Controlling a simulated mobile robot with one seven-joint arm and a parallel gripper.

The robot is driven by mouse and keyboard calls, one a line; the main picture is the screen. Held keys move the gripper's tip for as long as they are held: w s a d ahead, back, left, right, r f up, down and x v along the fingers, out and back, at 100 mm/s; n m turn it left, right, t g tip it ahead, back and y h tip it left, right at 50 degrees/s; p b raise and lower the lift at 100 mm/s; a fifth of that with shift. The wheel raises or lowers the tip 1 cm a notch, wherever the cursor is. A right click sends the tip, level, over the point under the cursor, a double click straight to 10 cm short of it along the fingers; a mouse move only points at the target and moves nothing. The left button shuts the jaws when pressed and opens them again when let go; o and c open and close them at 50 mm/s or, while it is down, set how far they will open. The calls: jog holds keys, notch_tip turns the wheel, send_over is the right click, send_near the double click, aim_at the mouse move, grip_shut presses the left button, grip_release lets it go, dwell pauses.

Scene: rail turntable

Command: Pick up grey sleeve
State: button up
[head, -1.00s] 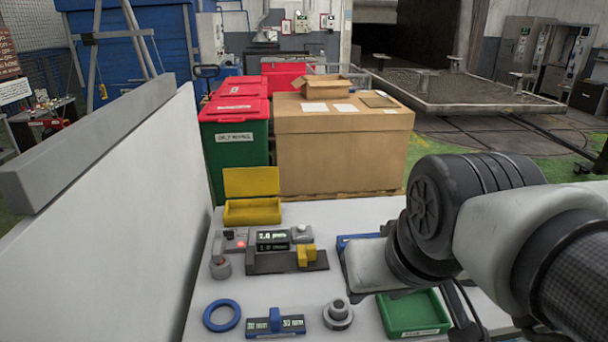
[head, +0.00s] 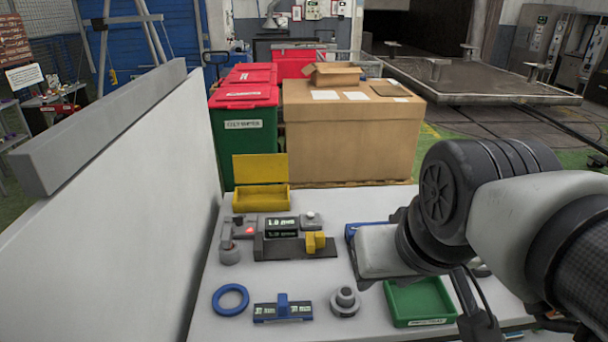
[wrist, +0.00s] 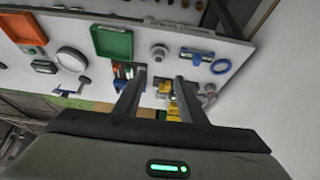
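A grey flanged round part (head: 345,302), which looks like the sleeve, stands upright on the white table, between a blue-topped gauge block and a green tray. It also shows in the wrist view (wrist: 158,52), just beyond my fingertips. A second, smaller grey round part (head: 229,255) stands at the table's left, beside the display fixture. My gripper (wrist: 160,76) is open, its two fingers apart with nothing held between them. In the head view my arm reaches in from the right, and the fingertips cannot be made out clearly.
A blue ring (head: 230,299), the gauge block (head: 283,311) and the green tray (head: 417,304) lie near the grey part. A fixture with yellow clamp (head: 316,242) and an open yellow box (head: 262,197) are behind. A white wall panel (head: 150,190) bounds the left.

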dwell(0.3)
jog(key=o, duration=0.4)
jog(key=shift+c, duration=0.2)
jog(key=shift+o, duration=0.5)
jog(key=shift+w+r, duration=0.1)
jog(key=shift+w, duration=0.25)
jog(key=m+g, duration=0.3)
jog(key=g, duration=0.3)
send_over(346, 293)
jog(key=f, duration=2)
jog(key=shift+s+f, duration=0.2)
jog(key=shift+f, duration=0.05)
jog(key=shift+w+f, duration=0.2)
jog(key=shift+f, duration=2.3)
